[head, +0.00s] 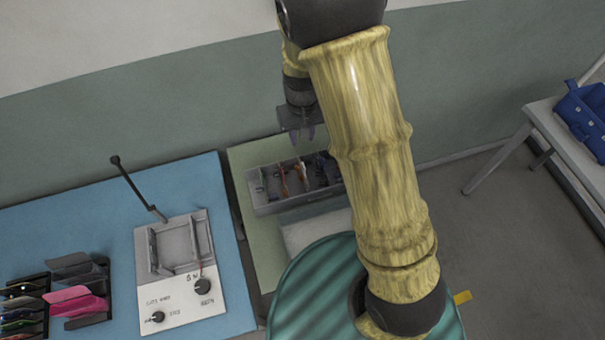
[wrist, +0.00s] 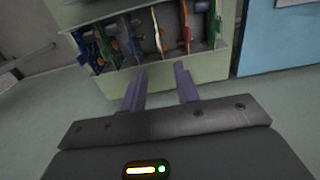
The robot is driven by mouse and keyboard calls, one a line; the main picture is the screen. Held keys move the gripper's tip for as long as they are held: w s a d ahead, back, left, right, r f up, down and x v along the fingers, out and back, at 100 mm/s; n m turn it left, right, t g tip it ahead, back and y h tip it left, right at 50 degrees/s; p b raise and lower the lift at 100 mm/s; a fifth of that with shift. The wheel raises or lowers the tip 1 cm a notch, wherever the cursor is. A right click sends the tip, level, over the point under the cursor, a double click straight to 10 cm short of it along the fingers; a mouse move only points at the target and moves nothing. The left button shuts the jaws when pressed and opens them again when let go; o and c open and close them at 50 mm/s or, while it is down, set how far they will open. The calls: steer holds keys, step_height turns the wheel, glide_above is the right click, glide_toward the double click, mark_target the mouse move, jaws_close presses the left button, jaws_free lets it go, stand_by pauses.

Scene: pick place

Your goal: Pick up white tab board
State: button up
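A grey slotted tray (head: 265,205) holds several thin upright boards in a row. In the wrist view, the boards include a pale-edged one (wrist: 157,30), an orange-red one (wrist: 186,25), a green one and blue ones. The pale-edged one may be the white tab board, but I cannot be sure. My gripper (head: 302,137) is above the back part of the tray in the head view. In the wrist view, my gripper's (wrist: 161,72) two fingers are apart with nothing between them, pointing toward the row of boards. My own arm hides the tray's right end in the head view.
The tray stands on a pale green table (head: 250,155). A blue table (head: 60,225) at left bears a white fixture panel (head: 185,312) with knobs, a black lever and racks of coloured pieces.

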mark_target(303, 170)
step_height(303, 170, down, 12)
steer(key=shift+f+p, duration=0.15)
steer(key=shift+p, duration=0.85)
steer(key=shift+s+d+f+p, duration=0.15)
steer(key=shift+f+p, duration=0.85)
steer(key=shift+f, duration=1.55)
jaws_close()
